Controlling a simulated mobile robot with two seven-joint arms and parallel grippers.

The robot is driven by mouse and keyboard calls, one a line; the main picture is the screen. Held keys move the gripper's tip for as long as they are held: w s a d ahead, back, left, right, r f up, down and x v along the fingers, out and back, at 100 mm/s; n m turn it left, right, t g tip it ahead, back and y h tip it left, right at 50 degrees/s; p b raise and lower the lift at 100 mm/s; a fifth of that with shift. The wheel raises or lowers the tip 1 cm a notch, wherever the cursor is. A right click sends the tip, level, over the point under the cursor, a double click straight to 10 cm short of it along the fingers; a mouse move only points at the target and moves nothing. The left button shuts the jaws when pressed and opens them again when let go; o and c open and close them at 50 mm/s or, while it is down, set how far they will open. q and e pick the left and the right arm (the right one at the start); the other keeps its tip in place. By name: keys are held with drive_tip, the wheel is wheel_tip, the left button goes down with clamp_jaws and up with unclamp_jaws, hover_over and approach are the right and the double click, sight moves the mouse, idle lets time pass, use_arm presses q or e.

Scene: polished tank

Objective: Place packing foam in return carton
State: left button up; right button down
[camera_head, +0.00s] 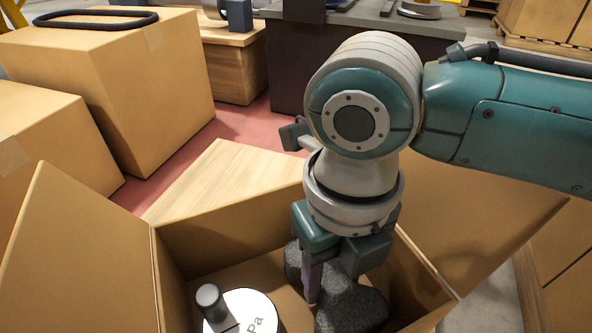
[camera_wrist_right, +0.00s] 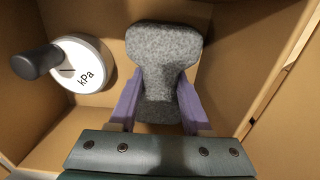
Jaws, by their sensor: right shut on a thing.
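The packing foam (camera_head: 350,303) is a dark grey speckled block with a narrowed middle. It is inside the open carton (camera_head: 205,240), toward its right side. My right gripper (camera_head: 312,275) reaches down into the carton and is shut on the foam. In the right wrist view, the purple fingers (camera_wrist_right: 158,100) press on both sides of the foam (camera_wrist_right: 166,48) near its narrow part. Whether the foam touches the carton floor I cannot tell. My left gripper is not in view.
A round white gauge marked kPa (camera_head: 245,312) with a dark knob lies in the carton, left of the foam; it also shows in the right wrist view (camera_wrist_right: 88,66). The carton's flaps stand open. Closed boxes (camera_head: 120,85) stand at the left, one with a black ring (camera_head: 95,19) on top.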

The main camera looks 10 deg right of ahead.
sight(333, 275)
drive_tip(key=shift+f, duration=0.15)
drive_tip(key=shift+c, duration=1.8)
unclamp_jaws()
wheel_tip(333, 275, up, 12)
drive_tip(key=p, duration=0.5)
drive_tip(key=shift+r+p, duration=0.25)
drive_tip(key=shift+p, duration=0.05)
